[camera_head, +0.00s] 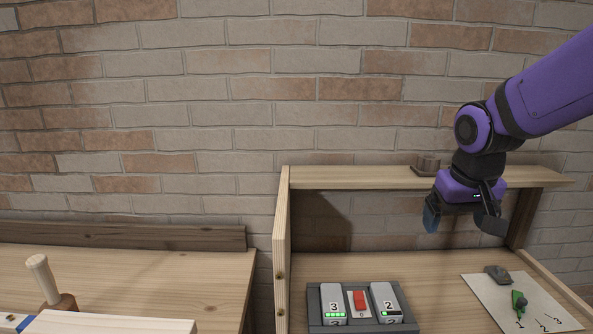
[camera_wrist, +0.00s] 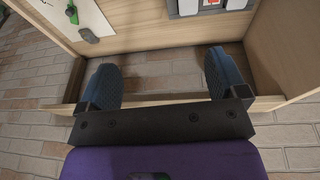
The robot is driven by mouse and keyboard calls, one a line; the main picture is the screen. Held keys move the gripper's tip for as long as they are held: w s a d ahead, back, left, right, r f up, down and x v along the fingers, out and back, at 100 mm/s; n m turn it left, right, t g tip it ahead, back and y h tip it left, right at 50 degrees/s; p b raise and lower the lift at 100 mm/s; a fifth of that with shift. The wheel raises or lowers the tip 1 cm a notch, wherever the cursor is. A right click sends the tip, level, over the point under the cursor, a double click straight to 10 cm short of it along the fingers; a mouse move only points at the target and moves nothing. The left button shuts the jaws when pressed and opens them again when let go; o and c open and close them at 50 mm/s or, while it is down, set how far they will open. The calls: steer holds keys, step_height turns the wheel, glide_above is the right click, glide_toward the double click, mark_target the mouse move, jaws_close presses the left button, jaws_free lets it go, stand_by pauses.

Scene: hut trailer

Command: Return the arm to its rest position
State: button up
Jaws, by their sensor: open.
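My purple arm reaches in from the right in the head view. My gripper (camera_head: 462,222) hangs in front of the wooden shelf (camera_head: 360,179), above the desk top (camera_head: 445,280). In the wrist view my gripper (camera_wrist: 162,84) shows two blue-grey fingers spread wide, with nothing between them. Bare wood and a strip of brick wall show behind the fingers.
A grey holder (camera_head: 314,300) with numbered units and a red piece stands on the desk. A white sheet (camera_head: 500,291) carries a green item (camera_head: 518,303) and a grey piece (camera_head: 497,273). A small brown block (camera_head: 428,163) sits on the shelf. A wooden-handled tool (camera_head: 43,280) stands left.

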steer(key=s+d+r+t, duration=0.1)
steer(key=s+r, duration=0.2)
steer(key=s, duration=0.5)
steer(key=s+d+r+t, duration=0.1)
steer(key=s+r, duration=0.2)
steer(key=s, duration=0.5)
steer(key=shift+s+r+y, duration=0.25)
steer(key=shift+r+y, duration=0.05)
steer(key=shift+y, duration=0.1)
stand_by(0.4)
